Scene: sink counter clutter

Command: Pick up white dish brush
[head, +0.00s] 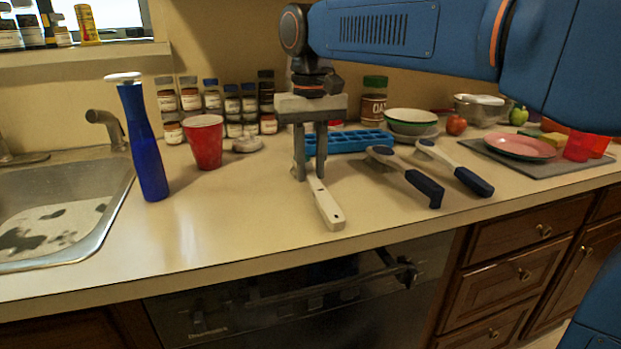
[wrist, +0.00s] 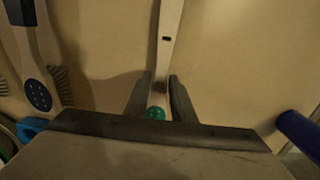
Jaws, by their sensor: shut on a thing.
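The white dish brush (head: 327,204) lies on the counter with its handle pointing toward the front edge. Its white handle also shows in the wrist view (wrist: 168,40), running up from between the fingers, with a green spot near its lower end. My gripper (head: 310,177) points down over the brush, its fingers on either side of the handle. In the wrist view my gripper (wrist: 160,95) is shut on the brush. The brush's head is hidden behind or under my gripper.
Two dark-handled brushes (head: 408,177) (head: 455,167) lie to the right. A blue ice tray (head: 350,141) is behind. A blue bottle (head: 143,145) and red cup (head: 205,143) stand left, near the sink (head: 118,190). The counter front between bottle and brush is clear.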

